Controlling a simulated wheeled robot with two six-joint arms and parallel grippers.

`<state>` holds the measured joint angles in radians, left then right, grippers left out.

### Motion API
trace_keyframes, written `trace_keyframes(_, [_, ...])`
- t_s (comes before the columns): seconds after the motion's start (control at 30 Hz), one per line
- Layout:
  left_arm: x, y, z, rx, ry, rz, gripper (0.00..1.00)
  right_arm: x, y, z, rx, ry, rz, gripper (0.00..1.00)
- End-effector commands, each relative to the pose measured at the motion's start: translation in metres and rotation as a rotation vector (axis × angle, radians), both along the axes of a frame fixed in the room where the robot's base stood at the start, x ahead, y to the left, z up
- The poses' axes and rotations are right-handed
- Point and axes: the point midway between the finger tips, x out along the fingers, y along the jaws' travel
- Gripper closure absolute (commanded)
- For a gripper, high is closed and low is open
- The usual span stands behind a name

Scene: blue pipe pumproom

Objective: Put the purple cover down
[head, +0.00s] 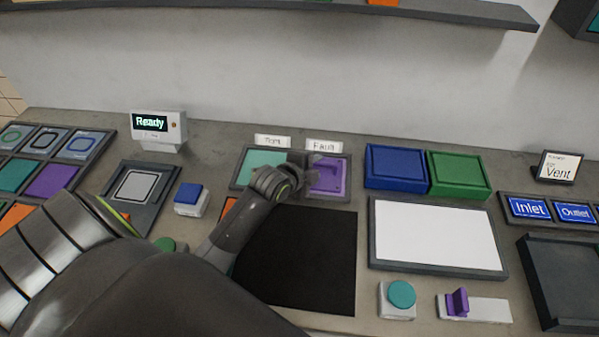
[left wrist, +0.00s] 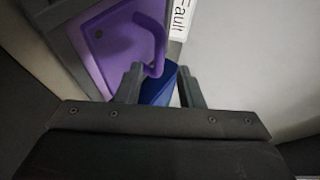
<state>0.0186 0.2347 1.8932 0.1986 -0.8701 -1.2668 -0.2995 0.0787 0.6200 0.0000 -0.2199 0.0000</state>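The purple cover (head: 328,178) lies in the right-hand recess of a grey two-part tray (head: 318,198), behind which stands a "Fault" label (head: 324,146). In the left wrist view the cover (left wrist: 103,50) shows a raised curved purple handle (left wrist: 159,40). My left gripper (head: 308,168) is at the cover's left side in the head view. In the left wrist view its two fingers (left wrist: 159,84) are apart, with the handle's near end between or just beyond the tips. I see no clear contact. My right gripper is out of view.
A teal cover (head: 262,167) sits in the tray's left recess. Blue (head: 394,167) and green (head: 459,174) boxes stand close on the right. A black mat (head: 300,265) lies in front, and a white panel (head: 435,236) lies to its right. A shelf (head: 270,12) runs above.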

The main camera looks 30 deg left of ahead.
Motion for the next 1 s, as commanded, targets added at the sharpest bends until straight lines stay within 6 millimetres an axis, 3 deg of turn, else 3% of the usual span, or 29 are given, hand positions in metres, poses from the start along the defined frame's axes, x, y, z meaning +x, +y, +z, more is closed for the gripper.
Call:
trace_keyframes(0.5, [-0.068, 0.003, 0.041, 0.001, -0.001, 0.0, 0.66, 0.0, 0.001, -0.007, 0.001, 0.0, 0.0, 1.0])
trace_keyframes(1.0, [-0.079, 0.003, 0.047, 0.0, 0.001, 0.0, 0.66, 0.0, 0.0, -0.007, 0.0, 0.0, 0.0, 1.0])
